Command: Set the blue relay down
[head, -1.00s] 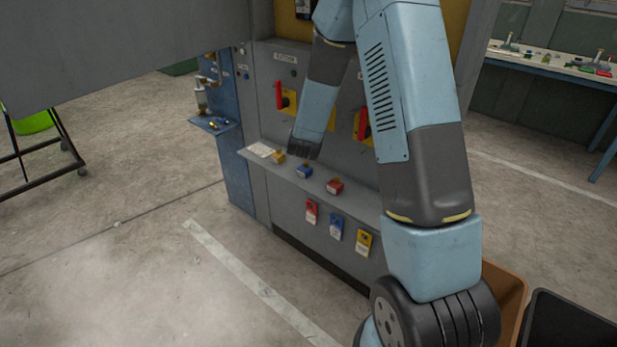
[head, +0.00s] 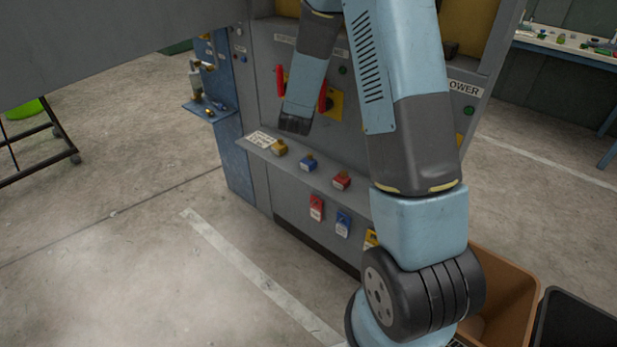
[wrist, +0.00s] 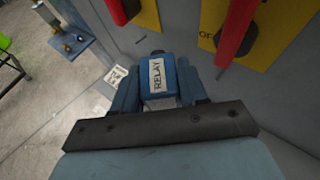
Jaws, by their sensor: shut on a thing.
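My gripper (wrist: 158,92) is shut on the blue relay (wrist: 158,83), a blue block with a white label reading RELAY. The relay sits between the fingers in the wrist view. In the head view my gripper (head: 295,124) hangs in front of the grey cabinet, above its narrow shelf (head: 262,146), and the relay cannot be made out there.
Red handles (wrist: 236,30) on yellow plates are close beyond my gripper. Red (head: 316,208) and blue (head: 343,223) tags hang below the shelf. A blue side shelf (head: 209,112) holds small items at left. A brown bin (head: 512,290) stands at lower right.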

